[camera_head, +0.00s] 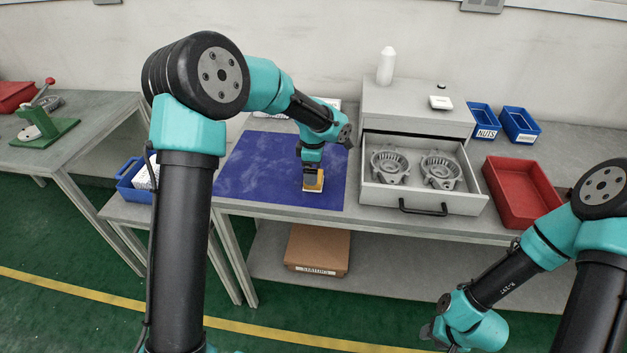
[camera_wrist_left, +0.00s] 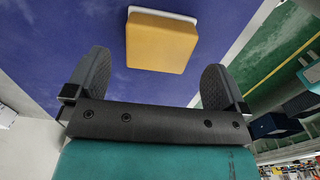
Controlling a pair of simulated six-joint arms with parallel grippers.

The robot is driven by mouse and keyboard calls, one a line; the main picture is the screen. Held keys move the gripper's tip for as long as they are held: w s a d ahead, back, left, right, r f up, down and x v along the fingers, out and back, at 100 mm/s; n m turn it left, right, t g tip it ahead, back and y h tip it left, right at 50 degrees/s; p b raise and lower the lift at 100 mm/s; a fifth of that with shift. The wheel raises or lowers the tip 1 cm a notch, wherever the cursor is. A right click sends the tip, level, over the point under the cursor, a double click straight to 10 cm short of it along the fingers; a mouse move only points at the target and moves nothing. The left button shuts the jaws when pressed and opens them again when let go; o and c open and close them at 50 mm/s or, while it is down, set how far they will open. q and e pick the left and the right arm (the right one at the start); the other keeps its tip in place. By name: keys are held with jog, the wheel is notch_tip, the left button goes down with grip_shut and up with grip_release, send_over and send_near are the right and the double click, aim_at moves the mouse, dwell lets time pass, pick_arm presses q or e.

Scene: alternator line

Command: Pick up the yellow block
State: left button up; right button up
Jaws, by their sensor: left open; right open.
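The yellow block (camera_head: 315,185) lies on the blue mat (camera_head: 262,167) near its front right part. In the left wrist view the yellow block (camera_wrist_left: 160,42) has a pale strip along its far edge. My left gripper (camera_head: 311,177) is right over the block in the head view and partly hides it. In the left wrist view my left gripper (camera_wrist_left: 153,80) is open, its fingers wide apart, with the block ahead of the gap and nothing held. My right gripper (camera_head: 428,333) is open and low at the bottom right, far from the block.
An open drawer (camera_head: 421,201) with two metal housings is right of the mat. A red tray (camera_head: 523,195) and blue bins (camera_head: 519,125) stand further right. A white bottle (camera_head: 386,66) stands on the drawer cabinet. A cardboard box (camera_head: 318,248) sits on the lower shelf.

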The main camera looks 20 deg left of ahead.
pick_arm(q)
notch_tip(320, 180, down, 5)
jog(key=shift+r, duration=0.1)
jog(key=shift+c, duration=0.3)
jog(key=c, duration=0.8)
jog(key=shift+r, duration=0.1)
jog(key=shift+w+r, duration=0.1)
jog(key=shift+r, duration=0.4)
notch_tip(320, 180, up, 3)
jog(key=shift+f, duration=0.2)
jog(key=s+d, duration=0.1)
jog(key=s, duration=0.4)
jog(key=s+d, duration=0.2)
jog(key=s, duration=0.3)
jog(key=s+d+r, duration=0.1)
jog(key=s+d, duration=0.1)
jog(key=s, duration=0.3)
jog(key=shift+s+r, duration=0.1)
jog(key=shift+s, duration=0.05)
